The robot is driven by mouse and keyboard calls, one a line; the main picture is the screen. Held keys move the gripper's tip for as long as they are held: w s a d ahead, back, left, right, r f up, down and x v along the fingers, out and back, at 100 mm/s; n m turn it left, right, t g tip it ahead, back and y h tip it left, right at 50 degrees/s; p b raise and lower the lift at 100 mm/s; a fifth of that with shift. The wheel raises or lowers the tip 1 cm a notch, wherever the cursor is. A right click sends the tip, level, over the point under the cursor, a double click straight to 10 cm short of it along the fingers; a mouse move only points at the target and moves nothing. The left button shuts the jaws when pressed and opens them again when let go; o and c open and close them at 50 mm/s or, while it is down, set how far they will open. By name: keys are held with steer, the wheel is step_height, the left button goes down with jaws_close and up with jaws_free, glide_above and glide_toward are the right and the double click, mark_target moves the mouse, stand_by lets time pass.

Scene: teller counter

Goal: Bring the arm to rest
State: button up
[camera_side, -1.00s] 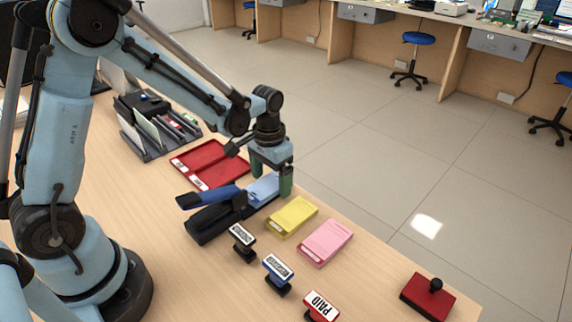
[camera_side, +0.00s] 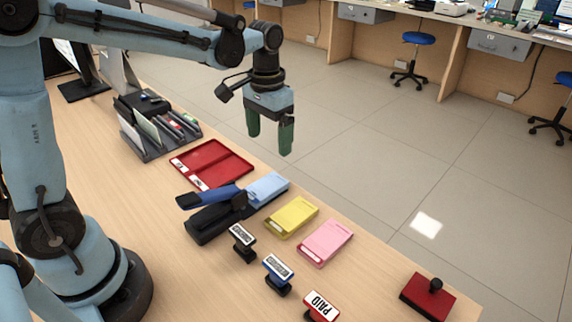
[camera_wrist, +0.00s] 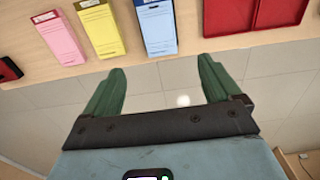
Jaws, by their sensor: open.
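My gripper (camera_side: 270,137) is open and empty, raised above the counter's far edge in the side view. Its two green fingers point down and stand apart. In the wrist view the gripper (camera_wrist: 162,90) shows both fingers spread with nothing between them. A light blue pad (camera_side: 267,187) lies on the counter below it, by the blue and black stapler-like tool (camera_side: 222,210). The blue pad also shows in the wrist view (camera_wrist: 157,27).
A red tray (camera_side: 212,162) and a desk organizer (camera_side: 158,127) stand at the left. Yellow (camera_side: 292,217) and pink (camera_side: 326,243) pads, several stamps such as the PAID stamp (camera_side: 320,305), and a red ink pad (camera_side: 427,298) lie along the counter. The air around the gripper is clear.

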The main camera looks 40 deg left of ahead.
steer(key=shift+r, duration=0.15)
steer(key=shift+s+d+r+t, duration=0.2)
steer(key=shift+s+t, duration=1)
steer(key=shift+s, duration=0.55)
steer(key=shift+s+d+r+t, duration=0.2)
steer(key=shift+s+t, duration=1)
steer(key=shift+s, duration=0.6)
steer(key=shift+s+d+r+t, duration=0.1)
steer(key=shift+s+r+t, duration=0.1)
steer(key=shift+s+t, duration=1.3)
steer(key=shift+s+g, duration=0.15)
steer(key=shift+g, duration=0.25)
steer(key=g, duration=0.6)
glide_above(265, 186)
steer(key=f, duration=0.8)
steer(key=shift+s+a, duration=0.2)
steer(key=shift+d+f, duration=0.2)
steer(key=shift+f, duration=2.45)
